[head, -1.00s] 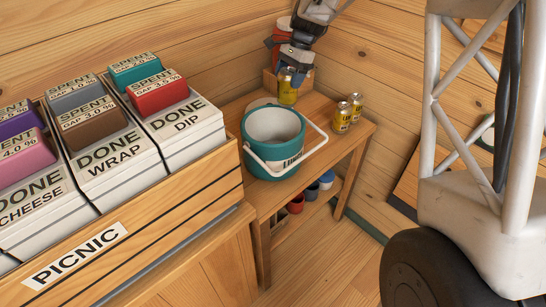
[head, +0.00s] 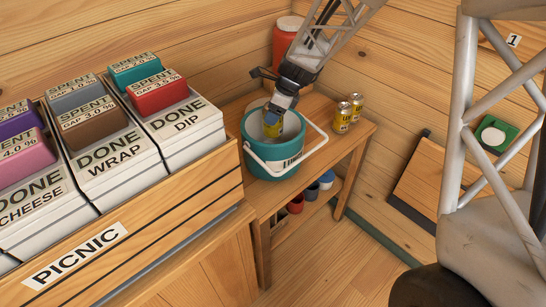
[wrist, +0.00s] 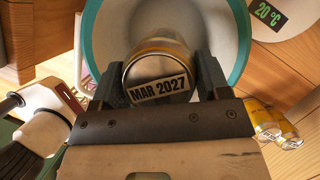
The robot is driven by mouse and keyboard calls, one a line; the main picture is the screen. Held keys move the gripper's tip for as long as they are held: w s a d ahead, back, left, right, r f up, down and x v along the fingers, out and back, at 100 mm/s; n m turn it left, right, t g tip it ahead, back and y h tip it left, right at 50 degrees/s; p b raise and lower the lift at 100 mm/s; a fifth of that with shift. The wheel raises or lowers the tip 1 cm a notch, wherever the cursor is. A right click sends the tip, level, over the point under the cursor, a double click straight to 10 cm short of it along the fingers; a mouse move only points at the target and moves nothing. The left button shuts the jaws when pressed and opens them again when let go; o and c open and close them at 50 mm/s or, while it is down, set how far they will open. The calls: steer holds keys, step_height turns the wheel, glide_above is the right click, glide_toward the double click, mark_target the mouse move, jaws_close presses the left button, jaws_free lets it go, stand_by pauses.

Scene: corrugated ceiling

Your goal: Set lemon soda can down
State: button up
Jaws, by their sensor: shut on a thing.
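My gripper (head: 277,108) is shut on a yellow lemon soda can (head: 273,123). The can is at the mouth of a teal bucket (head: 257,175) with a white inside and a white handle, its lower part inside the rim. In the wrist view the can (wrist: 160,62) sits between the two dark fingers, its end marked "MAR 2027", with the bucket's teal rim (wrist: 243,50) around it. I cannot tell whether the can touches the bucket floor. Two more yellow cans (head: 348,113) stand on the bench to the right of the bucket.
The wooden bench (head: 300,178) carries the bucket. A red container (head: 287,45) with a white lid stands behind. A wooden PICNIC crate (head: 150,235) of labelled boxes is on the left. Small pots (head: 311,190) sit on the lower shelf. A "20 °C" display (wrist: 269,13) shows in the wrist view.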

mark_target(274, 135)
steer(key=shift+f, duration=0.1)
steer(key=shift+f, duration=3)
steer(key=shift+f, duration=1.85)
steer(key=shift+f, duration=0.15)
steer(key=o, duration=1.2)
steer(key=shift+o, duration=0.2)
steer(key=v, duration=1.2)
